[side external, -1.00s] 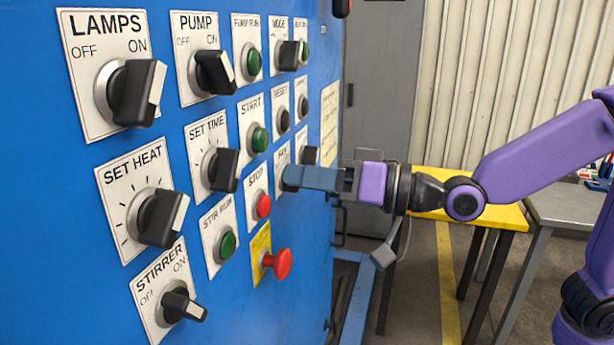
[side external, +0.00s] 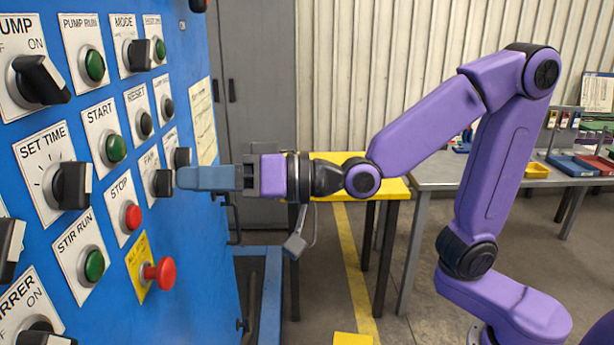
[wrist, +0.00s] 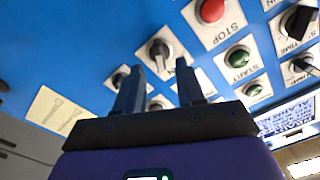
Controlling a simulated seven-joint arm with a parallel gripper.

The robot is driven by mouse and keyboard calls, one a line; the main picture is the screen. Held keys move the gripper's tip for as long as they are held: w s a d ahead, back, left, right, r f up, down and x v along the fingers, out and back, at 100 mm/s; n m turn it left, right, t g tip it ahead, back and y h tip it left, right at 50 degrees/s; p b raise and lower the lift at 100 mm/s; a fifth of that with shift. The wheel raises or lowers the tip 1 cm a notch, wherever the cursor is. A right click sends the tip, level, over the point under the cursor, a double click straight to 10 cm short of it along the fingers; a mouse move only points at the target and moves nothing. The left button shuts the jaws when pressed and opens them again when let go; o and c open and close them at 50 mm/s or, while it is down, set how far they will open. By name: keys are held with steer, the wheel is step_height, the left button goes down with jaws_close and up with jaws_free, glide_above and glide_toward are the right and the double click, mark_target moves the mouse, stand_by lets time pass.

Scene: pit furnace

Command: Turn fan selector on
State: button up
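The FAN selector (side external: 163,183) is a black knob on a white plate on the blue panel, right of the STOP button. My gripper (side external: 182,178) is level with it, its blue-grey fingers pointing at the panel. The fingertips are very close to the knob; contact cannot be told from the side. In the wrist view the two fingers (wrist: 161,66) are apart with nothing held. The FAN knob (wrist: 160,50) shows just beyond the gap between the fingertips. Its off and on marks are too small to read.
The red STOP button (side external: 132,216) and green START button (side external: 115,148) sit left of FAN. A red mushroom button (side external: 160,273) sticks out below. Another black knob (side external: 182,157) is close on the right. A yellow table (side external: 380,187) stands behind my arm.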

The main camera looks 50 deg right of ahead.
steer(key=v, duration=1.4)
stand_by(0.5)
steer(key=shift+a, duration=0.1)
stand_by(0.4)
steer(key=s+f+n+g+h, duration=0.4)
steer(key=s+f+n+g, duration=0.45)
steer(key=f, duration=0.55)
steer(key=s+d+f+g+h, duration=0.2)
steer(key=d+f+h, duration=0.1)
steer(key=d, duration=0.4)
steer(key=s+d+f+n+g+h, duration=0.1)
steer(key=s+d+f+g+h, duration=0.1)
steer(key=d+h, duration=0.3)
steer(key=shift+d+f, duration=0.55)
steer(key=shift+d, duration=0.35)
steer(key=shift+s, duration=0.1)
